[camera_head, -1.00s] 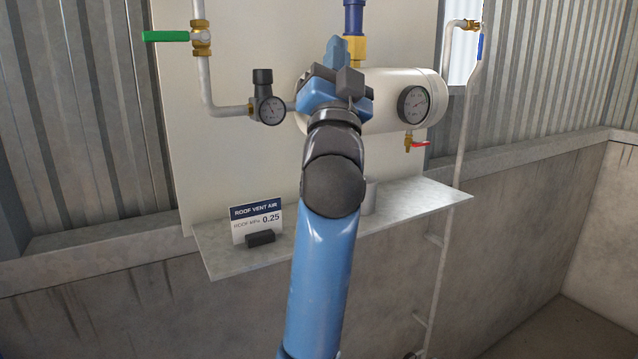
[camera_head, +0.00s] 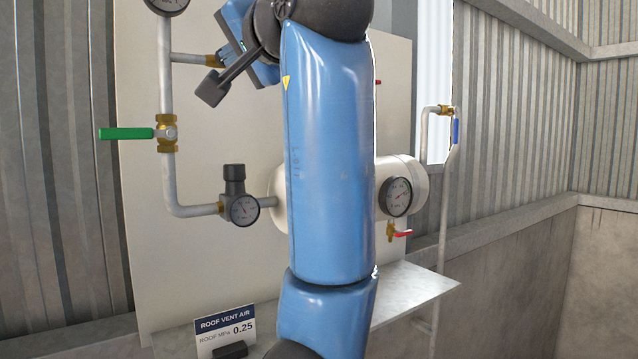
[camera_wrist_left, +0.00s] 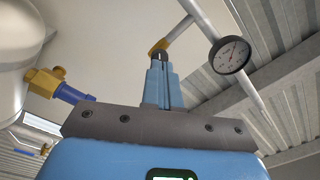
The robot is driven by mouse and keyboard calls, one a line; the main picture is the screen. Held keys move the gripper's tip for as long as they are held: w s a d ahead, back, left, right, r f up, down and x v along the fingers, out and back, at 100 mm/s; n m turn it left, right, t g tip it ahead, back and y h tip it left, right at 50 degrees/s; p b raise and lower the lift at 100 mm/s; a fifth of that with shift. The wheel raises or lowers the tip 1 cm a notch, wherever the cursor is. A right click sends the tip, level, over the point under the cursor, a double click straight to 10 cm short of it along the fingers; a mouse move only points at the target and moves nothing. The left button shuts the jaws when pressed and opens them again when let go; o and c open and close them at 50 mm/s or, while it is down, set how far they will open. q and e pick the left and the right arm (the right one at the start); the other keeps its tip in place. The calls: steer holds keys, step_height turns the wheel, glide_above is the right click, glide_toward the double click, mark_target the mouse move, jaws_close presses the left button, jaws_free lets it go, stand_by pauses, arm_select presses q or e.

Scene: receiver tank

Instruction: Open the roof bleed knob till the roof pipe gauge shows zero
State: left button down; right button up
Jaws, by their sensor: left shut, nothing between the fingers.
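The roof pipe gauge (camera_head: 166,4) is cut off by the top edge of the head view, upper left on the grey pipe. A brass fitting (camera_head: 213,61) ends a short side branch of that pipe. No bleed knob shows clearly; my gripper may hide it. My left gripper (camera_wrist_left: 163,62) is shut and empty, its blue fingers overlapping the brass fitting in the wrist view. I cannot tell whether they touch. My right gripper is in neither view.
A green-handled valve (camera_head: 130,133) and a regulator with a gauge (camera_head: 240,207) are lower on the pipe. A cream tank (camera_head: 411,176) with its own gauge (camera_head: 396,196) is partly behind my arm. A sign (camera_head: 224,330) reads 0.25.

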mark_target(221, 65)
arm_select(q)
steer(key=shift+m, duration=0.4)
steer(key=x, duration=0.5)
steer(key=shift+a+f+p, duration=0.25)
steer(key=shift+f+p, duration=0.05)
steer(key=shift+p, duration=0.05)
steer(key=shift+d+r, duration=0.1)
steer(key=shift+r, duration=0.25)
stand_by(0.6)
steer(key=shift+s+a+r, duration=0.15)
steer(key=shift+a+r, duration=0.1)
steer(key=shift+r, duration=0.55)
stand_by(0.5)
steer(key=shift+s+a, duration=0.1)
steer(key=shift+a, duration=0.05)
stand_by(0.4)
